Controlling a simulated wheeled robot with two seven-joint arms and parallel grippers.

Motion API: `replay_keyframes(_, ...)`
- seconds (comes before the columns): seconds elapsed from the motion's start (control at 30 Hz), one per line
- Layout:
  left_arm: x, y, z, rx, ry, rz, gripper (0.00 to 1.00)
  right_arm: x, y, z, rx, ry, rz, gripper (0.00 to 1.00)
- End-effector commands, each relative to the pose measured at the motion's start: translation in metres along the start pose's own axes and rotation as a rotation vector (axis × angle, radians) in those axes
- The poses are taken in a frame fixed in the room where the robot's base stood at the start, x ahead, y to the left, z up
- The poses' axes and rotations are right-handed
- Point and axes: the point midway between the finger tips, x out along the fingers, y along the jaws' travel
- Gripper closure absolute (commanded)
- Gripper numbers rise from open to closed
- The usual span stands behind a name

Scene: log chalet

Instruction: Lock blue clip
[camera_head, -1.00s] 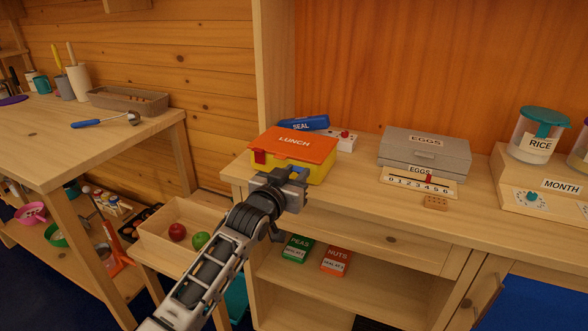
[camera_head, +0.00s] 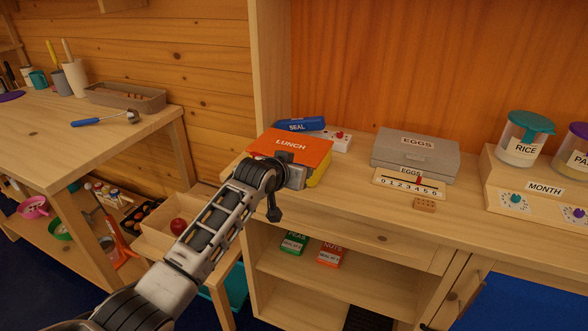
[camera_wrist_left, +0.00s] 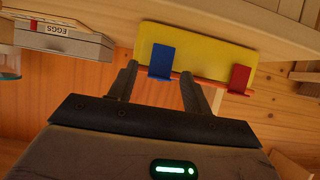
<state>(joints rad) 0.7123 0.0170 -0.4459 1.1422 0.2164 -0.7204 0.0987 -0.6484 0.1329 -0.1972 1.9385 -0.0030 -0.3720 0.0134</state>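The lunch box has an orange lid (camera_head: 300,146) marked LUNCH and a yellow body (camera_head: 319,174). It stands on the counter with the lid down. In the left wrist view, which is upside down, the yellow body (camera_wrist_left: 205,48) carries a blue clip (camera_wrist_left: 161,62) and a red clip (camera_wrist_left: 239,77) on one face. My left gripper (camera_head: 297,177) is at the front of the box. In the wrist view its fingers (camera_wrist_left: 158,80) are apart, with the blue clip between and just beyond their tips. I cannot tell whether they touch it. The arm hides the clips in the head view.
A blue SEAL item (camera_head: 300,124) and a white panel (camera_head: 336,137) stand behind the box. A grey EGGS carton (camera_head: 415,157) and a number slider (camera_head: 408,184) are to the right. Bare counter lies between. An open wooden drawer (camera_head: 150,240) is below left.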

Motion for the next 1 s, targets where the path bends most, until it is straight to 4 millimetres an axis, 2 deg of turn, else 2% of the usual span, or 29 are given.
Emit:
replay_keyframes(0.3, -0.001, 0.0, -0.001, 0.0, 0.003, 0.0, 0.51, 0.0, 0.0, 0.0, 0.0, 0.0, 0.0, 0.34)
replay_keyframes(0.47, -0.012, -0.001, 0.0, -0.001, 0.004, 0.0, 0.51, 0.001, 0.0, 0.001, 0.001, 0.0, 0.0, 0.34)
replay_keyframes(0.67, -0.044, -0.001, 0.0, 0.001, 0.005, 0.0, 0.51, 0.001, -0.001, 0.001, 0.001, -0.002, -0.002, 0.34)
replay_keyframes(1.0, -0.114, 0.0, 0.001, 0.001, 0.003, 0.0, 0.51, 0.003, -0.001, 0.003, 0.001, 0.0, -0.003, 0.34)
